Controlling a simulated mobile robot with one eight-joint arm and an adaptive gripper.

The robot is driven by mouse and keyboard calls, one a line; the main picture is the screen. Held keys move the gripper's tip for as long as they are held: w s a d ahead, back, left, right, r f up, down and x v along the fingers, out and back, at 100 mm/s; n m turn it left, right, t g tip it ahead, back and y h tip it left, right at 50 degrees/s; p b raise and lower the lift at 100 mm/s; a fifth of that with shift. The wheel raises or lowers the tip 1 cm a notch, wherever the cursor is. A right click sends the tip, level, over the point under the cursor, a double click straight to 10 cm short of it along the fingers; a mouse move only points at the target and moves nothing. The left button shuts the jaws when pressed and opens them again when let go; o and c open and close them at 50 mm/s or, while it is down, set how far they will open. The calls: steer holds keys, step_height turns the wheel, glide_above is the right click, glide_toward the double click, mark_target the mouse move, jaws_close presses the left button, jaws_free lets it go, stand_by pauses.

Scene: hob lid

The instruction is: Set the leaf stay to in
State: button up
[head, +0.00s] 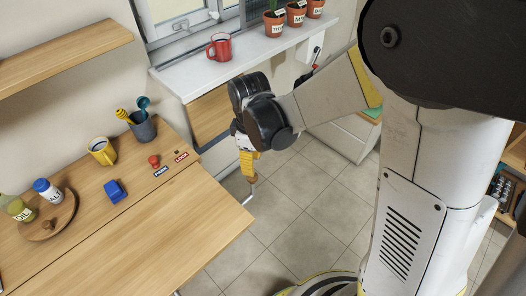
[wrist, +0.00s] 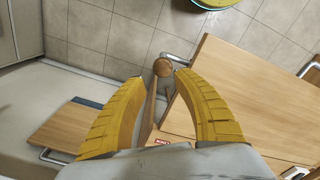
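The leaf stay appears to be a rod with a round brown knob (wrist: 162,67) beside the wooden leaf's edge. In the head view the knob (head: 252,180) is small, just below my gripper (head: 248,168), near a pale metal bar at the leaf's corner. The wooden leaf (head: 190,235) lies out level; in the wrist view the leaf (wrist: 245,95) fills the right. My gripper (wrist: 162,75) has its yellow fingers apart, with the knob showing in the gap and a space on each side. I cannot tell how deep the knob sits between them. No stay position marking is readable.
On the worktop are a red knob (head: 154,161), PARK and LOCK labels, a blue block (head: 115,190), a yellow mug (head: 102,151) and a utensil cup (head: 142,126). A red mug (head: 220,47) stands on the sill. Open tiled floor (head: 305,210) lies right of the leaf.

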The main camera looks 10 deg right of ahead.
mark_target(253, 185)
steer(key=shift+s+f+n, duration=0.25)
steer(key=shift+f+n, duration=0.05)
steer(key=shift+f, duration=0.5)
step_height(253, 185, down, 10)
steer(key=b, duration=0.5)
steer(key=shift+w+a+f, duration=0.1)
steer(key=shift+f, duration=0.15)
jaws_close()
